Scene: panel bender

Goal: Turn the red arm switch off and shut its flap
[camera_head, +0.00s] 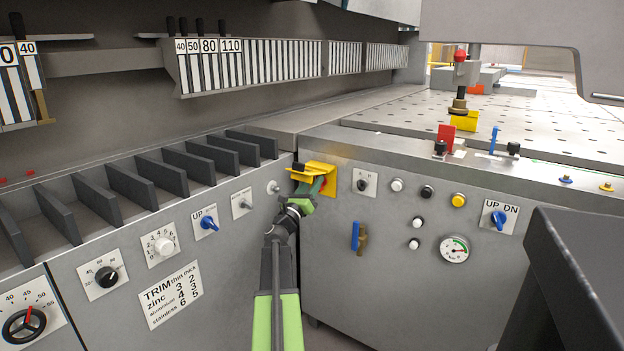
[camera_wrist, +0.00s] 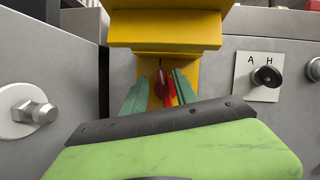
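The red arm switch (camera_wrist: 166,88) sits on a yellow plate (camera_wrist: 152,72) under a yellow flap (camera_wrist: 165,28). The flap is raised and juts out above the switch. The switch's handle looks about upright in the wrist view. My gripper (camera_wrist: 161,92) has its green fingers apart, one on each side of the handle. The right finger is close to it or touching; I cannot tell which. My gripper also shows in the head view (camera_head: 315,188).
A bolt-like knob (camera_wrist: 38,112) is on the left panel. The A/H selector (camera_head: 364,182) is just right of the flap. A blue lever (camera_head: 355,236) sits lower right. A dark block (camera_head: 570,270) fills the lower right.

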